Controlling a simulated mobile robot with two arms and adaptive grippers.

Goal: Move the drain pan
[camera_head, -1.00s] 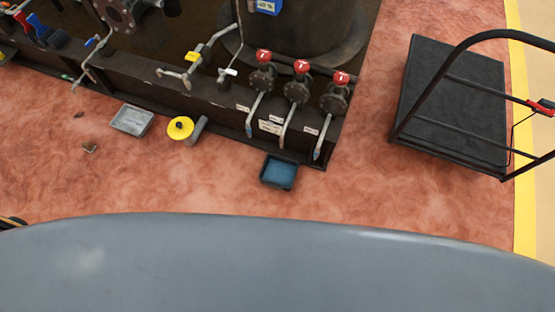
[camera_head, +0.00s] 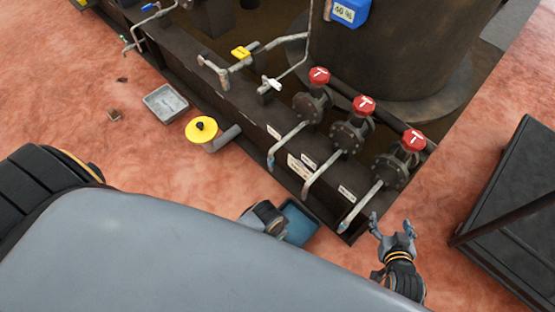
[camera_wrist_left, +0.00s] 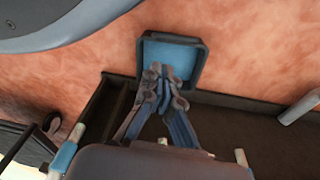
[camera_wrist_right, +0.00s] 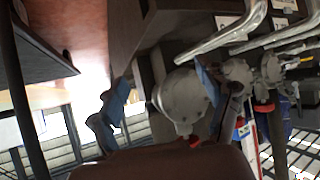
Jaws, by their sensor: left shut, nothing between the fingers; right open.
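A dark-rimmed pan with a blue inside (camera_head: 300,222) stands on the floor beside the skid's front corner, near the drain pipe ends. It also shows in the left wrist view (camera_wrist_left: 188,53). My left gripper (camera_wrist_left: 163,88) is shut and empty, with its fingertips over the pan's near side in that view; contact cannot be told. In the head view, part of my left arm covers the pan's left side. My right gripper (camera_head: 391,226) is open and empty, right of the skid's corner. It also shows open in the right wrist view (camera_wrist_right: 163,98). A grey tray (camera_head: 165,102) lies farther left.
The skid carries red-handled valves (camera_head: 363,104) with pipes (camera_head: 322,172) bending down over its edge. A yellow disc (camera_head: 201,129) sits left of the pan. A black cart (camera_head: 510,215) stands at right. The floor left of the skid is mostly clear.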

